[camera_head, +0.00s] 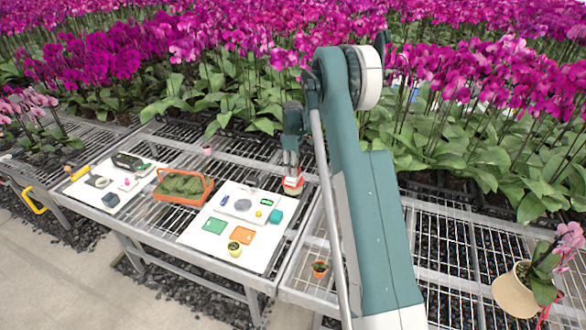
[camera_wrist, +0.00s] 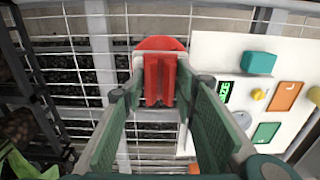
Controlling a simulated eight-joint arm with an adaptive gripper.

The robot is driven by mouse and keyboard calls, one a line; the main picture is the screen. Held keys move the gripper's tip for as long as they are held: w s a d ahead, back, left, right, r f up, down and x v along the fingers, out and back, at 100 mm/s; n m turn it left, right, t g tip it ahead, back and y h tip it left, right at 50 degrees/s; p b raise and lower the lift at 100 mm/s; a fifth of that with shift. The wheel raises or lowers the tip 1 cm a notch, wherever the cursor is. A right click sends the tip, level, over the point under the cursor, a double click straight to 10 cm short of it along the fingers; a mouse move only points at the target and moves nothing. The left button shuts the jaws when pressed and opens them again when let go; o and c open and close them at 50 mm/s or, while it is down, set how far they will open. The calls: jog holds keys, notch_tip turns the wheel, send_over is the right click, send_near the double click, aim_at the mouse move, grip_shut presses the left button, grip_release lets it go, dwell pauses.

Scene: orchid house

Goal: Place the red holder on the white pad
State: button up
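The red holder (camera_head: 293,183) is at the tip of my gripper (camera_head: 292,172), just right of the right-hand white board (camera_head: 204,243). In the wrist view the red holder (camera_wrist: 160,80) stands between the two green fingers of my gripper (camera_wrist: 160,68), which appear to close on its sides. It has a rounded red top edge and a narrower ribbed body. The metal grating shows behind it. The white board (camera_wrist: 213,52) lies to its right in the wrist view. I cannot tell a separate white pad apart from the white boards.
The right board carries a teal block (camera_head: 275,216), a grey disc (camera_head: 243,206), a green card (camera_head: 214,225), an orange card (camera_head: 242,236) and a yellow pot (camera_head: 234,249). An orange basket (camera_head: 183,198) stands left of it. Orchids crowd the back. A small potted plant (camera_head: 319,269) sits in front.

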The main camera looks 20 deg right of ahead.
jog(key=o, duration=0.5)
jog(key=shift+c, duration=0.2)
jog(key=shift+r, duration=0.15)
notch_tip(320, 180, up, 12)
jog(key=shift+p, duration=0.35)
dwell(0.6)
